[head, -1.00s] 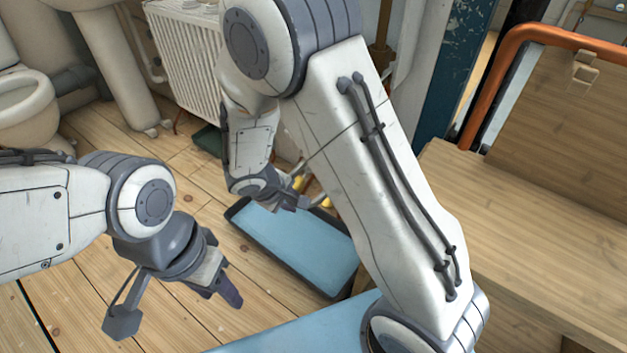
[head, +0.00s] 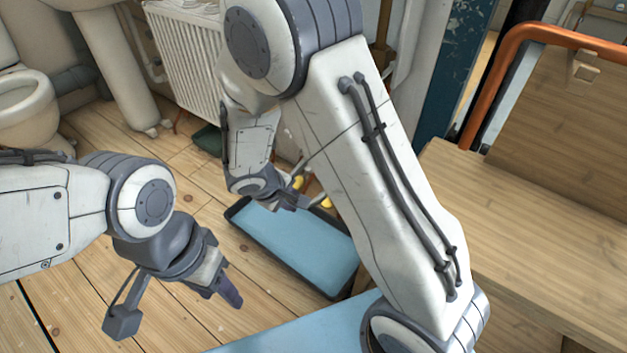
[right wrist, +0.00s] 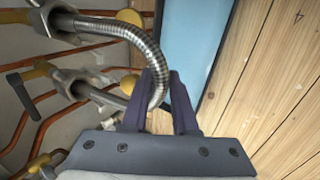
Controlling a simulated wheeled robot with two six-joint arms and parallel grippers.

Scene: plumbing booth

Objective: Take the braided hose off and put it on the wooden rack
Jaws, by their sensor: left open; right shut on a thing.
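The braided hose (right wrist: 125,31) is a silvery ribbed tube in the right wrist view. It curves from an upper metal fitting (right wrist: 58,20) round towards a lower fitting (right wrist: 72,82). Whether its ends are loose I cannot tell. My right gripper (right wrist: 163,75) is shut on the bend of the hose; in the head view this gripper (head: 300,203) is small and the hose is hard to make out. My left gripper (head: 232,294) is open and empty above the floor. At the right stands upright wooden boarding (head: 570,125) with a small wooden peg (head: 584,73), possibly the rack.
A blue-lined tray (head: 285,240) lies on the plank floor below my right gripper. A wooden bench (head: 500,220) stands at the right. A white radiator (head: 190,55) is behind. Orange pipes (right wrist: 90,48) and yellow-handled valves run close by the hose.

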